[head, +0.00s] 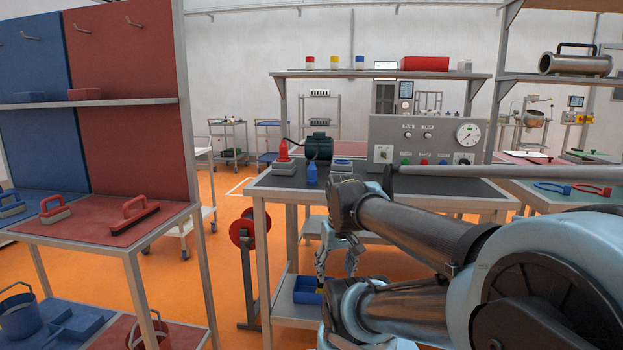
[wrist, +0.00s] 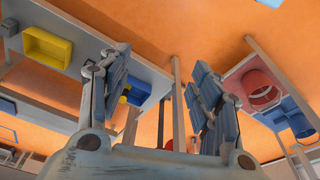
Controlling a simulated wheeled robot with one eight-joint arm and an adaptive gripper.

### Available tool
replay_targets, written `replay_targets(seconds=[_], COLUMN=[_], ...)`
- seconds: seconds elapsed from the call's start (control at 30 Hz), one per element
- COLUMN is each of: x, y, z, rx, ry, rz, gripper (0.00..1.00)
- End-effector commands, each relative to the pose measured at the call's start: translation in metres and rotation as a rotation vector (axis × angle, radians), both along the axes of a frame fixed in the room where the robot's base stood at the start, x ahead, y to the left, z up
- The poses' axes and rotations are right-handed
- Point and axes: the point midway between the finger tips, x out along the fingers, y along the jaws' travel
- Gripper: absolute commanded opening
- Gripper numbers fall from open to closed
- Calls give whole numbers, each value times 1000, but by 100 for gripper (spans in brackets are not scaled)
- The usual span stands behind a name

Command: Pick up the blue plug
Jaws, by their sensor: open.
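The blue plug (head: 312,174) stands upright on the dark top of the workbench (head: 262,188), near its front edge. A red plug (head: 283,151) stands behind it to the left. My gripper (head: 336,272) hangs below the bench-top level in the head view, lower and to the right of the blue plug and well apart from it. Its two fingers are spread with nothing between them, as the wrist view also shows (wrist: 162,75). I cannot make out the blue plug in the wrist view.
A control panel (head: 425,140) with a gauge and a dark motor (head: 319,147) stand on the workbench. A blue bin (head: 307,290) sits on its lower shelf. A red reel (head: 243,229) stands at its left. The wrist view shows a yellow bin (wrist: 47,47). Orange floor lies open at left.

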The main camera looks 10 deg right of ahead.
Motion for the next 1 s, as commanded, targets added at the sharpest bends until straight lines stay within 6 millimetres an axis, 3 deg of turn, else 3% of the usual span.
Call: replay_targets(seconds=[0.2,0.5,0.8,1.0], x=[61,158,262,330], y=[4,2,-11,-25], z=[77,171,247,286], rx=[22,53,76,85], ry=[-8,-36,-88,-132], rz=[133,338,542,668], gripper=[58,58,58,58])
